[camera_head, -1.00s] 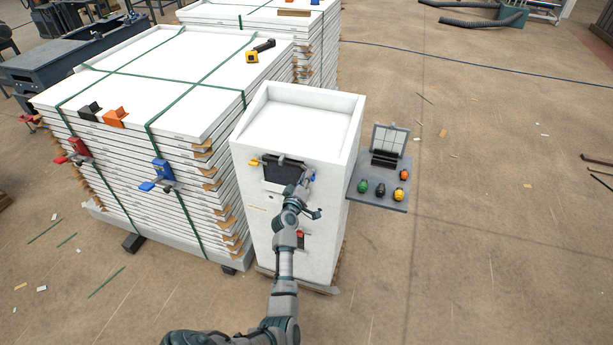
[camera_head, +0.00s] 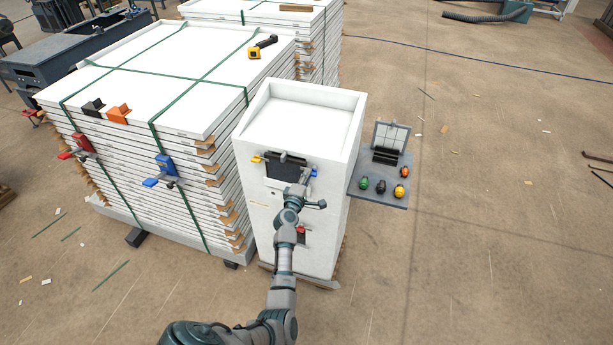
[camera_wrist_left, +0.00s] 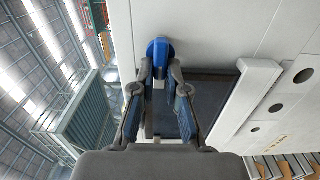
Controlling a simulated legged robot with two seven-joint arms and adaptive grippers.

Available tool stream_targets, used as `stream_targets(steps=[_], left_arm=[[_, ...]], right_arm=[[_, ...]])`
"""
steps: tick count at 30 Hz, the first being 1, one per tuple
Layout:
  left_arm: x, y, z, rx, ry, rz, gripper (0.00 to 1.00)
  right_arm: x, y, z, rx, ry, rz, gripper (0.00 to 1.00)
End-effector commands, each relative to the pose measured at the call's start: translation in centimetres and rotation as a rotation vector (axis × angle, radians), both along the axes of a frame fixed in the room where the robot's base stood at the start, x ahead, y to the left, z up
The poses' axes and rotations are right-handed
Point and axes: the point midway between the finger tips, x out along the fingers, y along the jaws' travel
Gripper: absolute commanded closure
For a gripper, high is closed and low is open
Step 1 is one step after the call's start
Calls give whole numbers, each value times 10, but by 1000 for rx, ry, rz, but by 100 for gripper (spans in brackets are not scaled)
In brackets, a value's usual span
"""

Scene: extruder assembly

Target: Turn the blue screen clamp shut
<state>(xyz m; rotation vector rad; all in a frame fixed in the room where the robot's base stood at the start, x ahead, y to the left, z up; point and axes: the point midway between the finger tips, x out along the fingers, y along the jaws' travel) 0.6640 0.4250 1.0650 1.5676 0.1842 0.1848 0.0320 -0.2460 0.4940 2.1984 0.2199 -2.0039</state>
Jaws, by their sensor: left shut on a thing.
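The blue screen clamp (camera_head: 314,172) is at the right side of the dark screen opening (camera_head: 286,168) on the white machine's front, mostly hidden by my gripper. In the left wrist view its rounded blue end (camera_wrist_left: 158,50) shows beyond the fingertips. My left gripper (camera_head: 306,174) is at the clamp, and its fingers (camera_wrist_left: 160,72) are shut on it in the left wrist view. A yellow clamp (camera_head: 256,159) is at the left side of the opening. My right gripper is in neither view.
A white panel stack (camera_head: 190,75) with red (camera_head: 80,143) and blue (camera_head: 164,166) clamps on its side stands left of the machine (camera_head: 255,215). The floor further right is mostly clear.

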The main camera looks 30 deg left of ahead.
Motion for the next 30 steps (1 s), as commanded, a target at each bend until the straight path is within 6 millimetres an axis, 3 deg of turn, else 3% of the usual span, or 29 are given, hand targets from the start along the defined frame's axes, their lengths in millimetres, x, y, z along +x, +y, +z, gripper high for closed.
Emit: stream_targets(steps=[15, 16, 19, 30], left_arm=[[2, 1, 7, -19, -17, 3, 100], [2, 1, 7, -19, -17, 3, 84], [2, 1, 6, -19, -16, 3, 61], [-4, -1, 2, -19, -9, 1, 61]], right_arm=[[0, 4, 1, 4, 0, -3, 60], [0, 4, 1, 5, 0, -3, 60], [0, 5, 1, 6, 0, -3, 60], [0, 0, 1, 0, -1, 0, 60]])
